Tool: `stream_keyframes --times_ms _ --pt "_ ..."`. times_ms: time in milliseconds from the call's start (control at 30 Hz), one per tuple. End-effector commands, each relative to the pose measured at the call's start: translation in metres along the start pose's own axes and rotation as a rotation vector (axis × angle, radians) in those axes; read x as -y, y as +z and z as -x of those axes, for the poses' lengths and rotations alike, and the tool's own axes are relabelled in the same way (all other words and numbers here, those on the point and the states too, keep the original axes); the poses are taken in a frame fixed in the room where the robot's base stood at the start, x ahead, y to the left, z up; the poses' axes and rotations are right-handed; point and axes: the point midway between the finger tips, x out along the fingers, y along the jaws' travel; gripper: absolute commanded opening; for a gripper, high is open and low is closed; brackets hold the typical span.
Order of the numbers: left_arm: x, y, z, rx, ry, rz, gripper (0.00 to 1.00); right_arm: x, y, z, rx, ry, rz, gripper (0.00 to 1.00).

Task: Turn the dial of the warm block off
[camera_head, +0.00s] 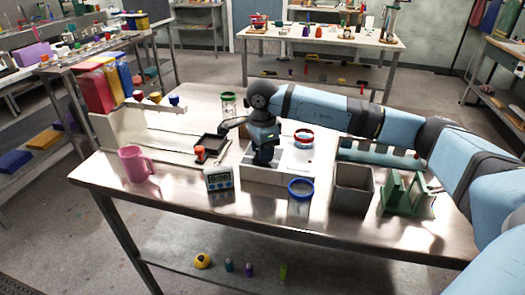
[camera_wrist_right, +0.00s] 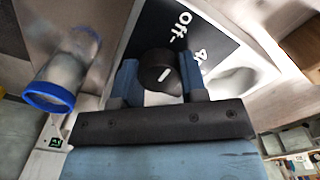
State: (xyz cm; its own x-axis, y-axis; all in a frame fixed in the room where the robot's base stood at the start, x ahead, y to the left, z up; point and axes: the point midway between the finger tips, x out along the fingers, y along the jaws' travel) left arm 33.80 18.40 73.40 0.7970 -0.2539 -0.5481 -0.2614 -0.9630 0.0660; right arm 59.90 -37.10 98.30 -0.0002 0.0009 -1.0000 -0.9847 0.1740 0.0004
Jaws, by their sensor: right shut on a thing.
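The warm block (camera_head: 292,160) is a low white box on the steel bench in the head view, partly hidden behind my right gripper (camera_head: 263,160). In the right wrist view its black panel (camera_wrist_right: 214,45) carries white lettering; "Off" is readable, and a second label beside it is partly hidden. The dial (camera_wrist_right: 153,68) is a round black knob with a short white mark. The two blue fingers of my right gripper (camera_wrist_right: 160,76) stand on either side of the dial, shut on it. The mark lies tilted, not clearly lined up with "Off". My left gripper is in neither view.
A blue-rimmed jar (camera_head: 300,190) stands in front of the block, and a red-ringed jar (camera_head: 303,138) behind it. A timer (camera_head: 219,179) and pink mug (camera_head: 136,164) are left; a grey bin (camera_head: 353,188) and green rack (camera_head: 403,192) are right.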

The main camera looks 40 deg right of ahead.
Motion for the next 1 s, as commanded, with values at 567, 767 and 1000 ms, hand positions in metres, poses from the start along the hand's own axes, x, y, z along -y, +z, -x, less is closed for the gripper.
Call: stream_keyframes --times_ms 567,767,1000 --pt "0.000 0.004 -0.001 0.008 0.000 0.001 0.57 0.000 0.000 0.001 0.000 -0.001 -0.001 0.65" --pt "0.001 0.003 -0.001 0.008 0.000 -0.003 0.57 0.001 0.000 0.019 0.000 -0.004 -0.001 0.65" --pt "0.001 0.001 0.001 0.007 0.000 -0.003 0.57 0.001 0.000 0.073 0.001 -0.006 0.000 0.65"
